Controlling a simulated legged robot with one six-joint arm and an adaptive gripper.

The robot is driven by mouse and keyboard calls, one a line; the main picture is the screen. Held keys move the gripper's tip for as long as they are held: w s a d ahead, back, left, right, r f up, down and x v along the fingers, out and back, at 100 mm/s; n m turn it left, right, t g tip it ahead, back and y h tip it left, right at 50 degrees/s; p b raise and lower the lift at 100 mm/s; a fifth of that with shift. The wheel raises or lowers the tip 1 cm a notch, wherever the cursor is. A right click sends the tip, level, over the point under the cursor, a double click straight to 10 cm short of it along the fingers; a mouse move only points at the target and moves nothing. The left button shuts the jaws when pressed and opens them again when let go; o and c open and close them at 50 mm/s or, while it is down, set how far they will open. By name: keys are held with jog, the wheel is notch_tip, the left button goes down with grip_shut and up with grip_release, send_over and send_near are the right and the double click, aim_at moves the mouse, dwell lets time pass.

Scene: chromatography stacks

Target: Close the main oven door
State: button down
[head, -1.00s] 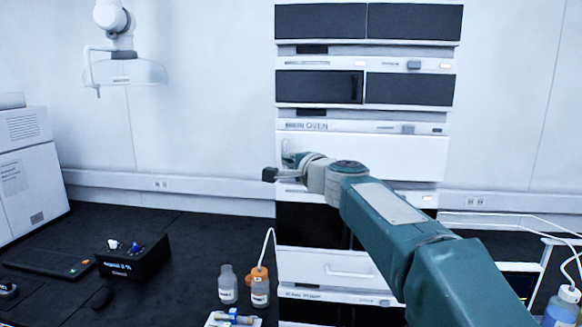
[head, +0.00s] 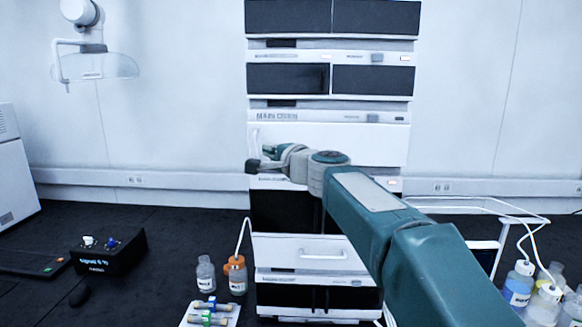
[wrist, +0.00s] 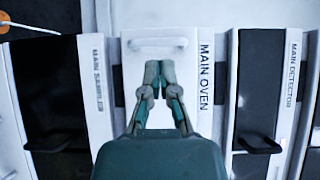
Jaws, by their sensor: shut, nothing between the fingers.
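The main oven is a white unit in the middle of the stack, labelled MAIN OVEN. Its white door (head: 365,145) faces me in the head view and looks nearly in line with the stack; I cannot tell whether a small gap remains. Its handle (head: 254,139) is at the left end. In the wrist view the door (wrist: 133,85) lies under my gripper, with the handle (wrist: 158,43) just beyond the fingertips. My gripper (wrist: 159,66) is shut and empty, over the door's face; contact cannot be told. In the head view my gripper (head: 256,165) is at the door's lower left, and my arm covers its lower edge.
The main sampler (wrist: 55,85) and main detector (wrist: 262,90) flank the oven in the wrist view. Small bottles (head: 206,274) and a tray (head: 190,318) stand left of the stack's foot. More bottles (head: 518,285) with tubing are at right. A black box (head: 108,250) sits on the bench.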

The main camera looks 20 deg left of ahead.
jog(key=s+v, duration=0.1)
jog(key=v, duration=1)
jog(key=s+d+f+n+g+h, duration=0.1)
jog(key=s+d+f+n+h, duration=0.1)
jog(key=s+d+f+h, duration=0.3)
jog(key=s+d+f+n+g+h, duration=0.2)
jog(key=s+d+f+h, duration=0.3)
jog(key=s+d+f, duration=0.7)
jog(key=s+d+f+n+g+h, duration=0.1)
jog(key=s+d+f+h, duration=0.3)
jog(key=d, duration=1.4)
jog(key=s+f+n, duration=0.1)
jog(key=s+f, duration=0.3)
jog(key=s, duration=0.1)
jog(key=shift+d+f+n+h, duration=0.25)
jog(key=shift+d+n+h, duration=0.1)
jog(key=shift+n+h, duration=0.05)
jog(key=shift+a, duration=0.1)
